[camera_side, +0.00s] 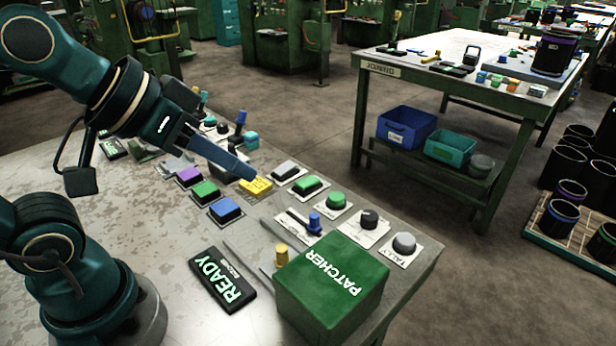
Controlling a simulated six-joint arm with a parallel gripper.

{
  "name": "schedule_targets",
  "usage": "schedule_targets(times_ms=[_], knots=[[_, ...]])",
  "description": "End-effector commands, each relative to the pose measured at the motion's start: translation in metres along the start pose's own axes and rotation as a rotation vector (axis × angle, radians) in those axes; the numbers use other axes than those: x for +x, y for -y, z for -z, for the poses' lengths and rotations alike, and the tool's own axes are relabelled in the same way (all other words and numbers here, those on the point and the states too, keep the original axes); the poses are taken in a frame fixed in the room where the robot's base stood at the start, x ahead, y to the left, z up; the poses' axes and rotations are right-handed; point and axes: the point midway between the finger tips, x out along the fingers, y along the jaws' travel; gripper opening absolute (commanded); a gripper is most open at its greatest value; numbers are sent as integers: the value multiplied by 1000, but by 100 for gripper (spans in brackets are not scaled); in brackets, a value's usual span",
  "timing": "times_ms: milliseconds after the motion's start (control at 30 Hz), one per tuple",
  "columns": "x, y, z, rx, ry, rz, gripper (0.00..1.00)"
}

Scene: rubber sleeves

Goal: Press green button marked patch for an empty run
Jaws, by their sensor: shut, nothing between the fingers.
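My gripper (250,175) is shut and empty. Its tip points down to the right and appears at or just above a yellow block (257,187) on the bench; I cannot tell whether they touch. Several green buttons are in view: a square one (308,184) on a white plate right of the tip, a round one (336,200) further right, and a square one (206,191) left of the tip. Their small labels are too small to read, so I cannot tell which is marked patch.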

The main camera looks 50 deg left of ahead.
Motion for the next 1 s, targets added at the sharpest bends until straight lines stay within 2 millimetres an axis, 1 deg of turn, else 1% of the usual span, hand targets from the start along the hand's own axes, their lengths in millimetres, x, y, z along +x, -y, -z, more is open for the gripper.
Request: schedule_targets(times_ms=[33,67,100,233,300,400,500,567,600,667,733,867,1000], knots=[[1,-8,20,-31,-53,-40,0],[1,-13,33,-55,-86,-64,0],[2,-19,52,-92,-131,-95,0],[9,-26,107,-235,-253,-160,0],[17,-22,132,-320,-301,-169,0],[33,-12,160,-439,-349,-156,0],[53,2,177,-555,-376,-116,0],[68,12,183,-620,-382,-82,0],[79,19,185,-661,-381,-55,0],[95,28,184,-719,-375,-13,0],[115,39,180,-779,-360,42,0],[150,52,163,-858,-313,133,0],[178,54,143,-894,-252,185,0]])
